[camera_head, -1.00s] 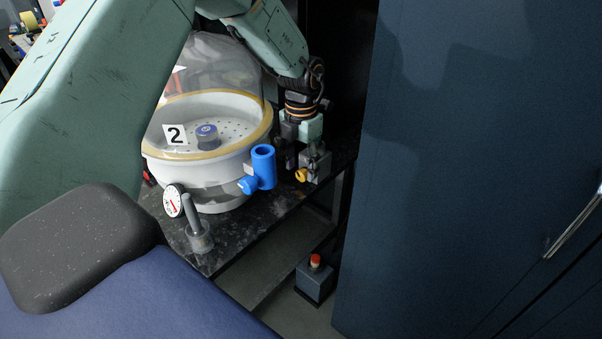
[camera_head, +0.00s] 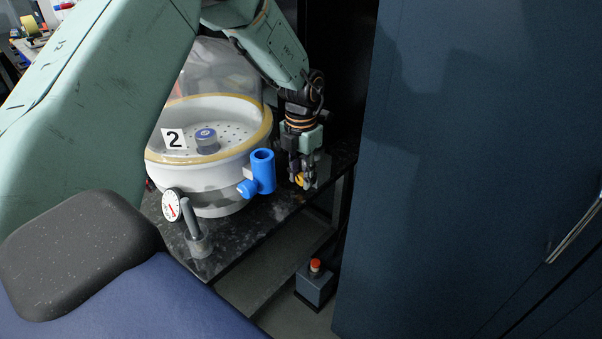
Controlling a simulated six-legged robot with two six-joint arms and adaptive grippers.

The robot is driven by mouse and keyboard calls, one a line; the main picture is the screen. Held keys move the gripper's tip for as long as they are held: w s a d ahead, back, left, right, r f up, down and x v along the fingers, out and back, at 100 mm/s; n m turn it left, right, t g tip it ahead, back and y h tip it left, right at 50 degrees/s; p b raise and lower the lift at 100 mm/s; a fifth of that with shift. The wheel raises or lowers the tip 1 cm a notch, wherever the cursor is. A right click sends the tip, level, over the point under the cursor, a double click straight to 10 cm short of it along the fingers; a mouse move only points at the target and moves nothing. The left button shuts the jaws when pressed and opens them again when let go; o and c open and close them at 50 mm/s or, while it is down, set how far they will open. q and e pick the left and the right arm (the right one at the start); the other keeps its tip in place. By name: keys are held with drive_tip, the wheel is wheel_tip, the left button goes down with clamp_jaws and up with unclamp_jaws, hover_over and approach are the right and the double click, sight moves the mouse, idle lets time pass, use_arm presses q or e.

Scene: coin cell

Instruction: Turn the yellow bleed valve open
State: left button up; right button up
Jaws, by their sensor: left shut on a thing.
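The yellow bleed valve (camera_head: 299,179) is a small yellow knob at the right end of the dark speckled bench, just right of the blue fitting. My left gripper (camera_head: 303,182) points down over it. Its fingers are shut on the yellow valve and hide part of it and of the grey block behind. How far the valve is turned cannot be told. My right gripper is not in view.
A white desiccator (camera_head: 215,177) with a clear dome and a "2" label stands left of the valve. Its blue fitting (camera_head: 262,172) is close to my fingers. A dial gauge (camera_head: 171,206) and a grey post (camera_head: 191,219) stand in front. A dark blue cabinet (camera_head: 460,150) fills the right.

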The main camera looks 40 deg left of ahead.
use_arm(q)
clamp_jaws()
drive_tip(key=shift+s+d+y+p, duration=0.1)
drive_tip(key=shift+d+y+p, duration=0.1)
drive_tip(key=shift+y+p, duration=0.6)
drive_tip(key=shift+d+y, duration=0.1)
drive_tip(key=shift+y, duration=0.6)
drive_tip(key=shift+f+y, duration=0.15)
drive_tip(key=shift+y, duration=0.45)
drive_tip(key=o, duration=1)
unclamp_jaws()
drive_tip(key=shift+c, duration=0.2)
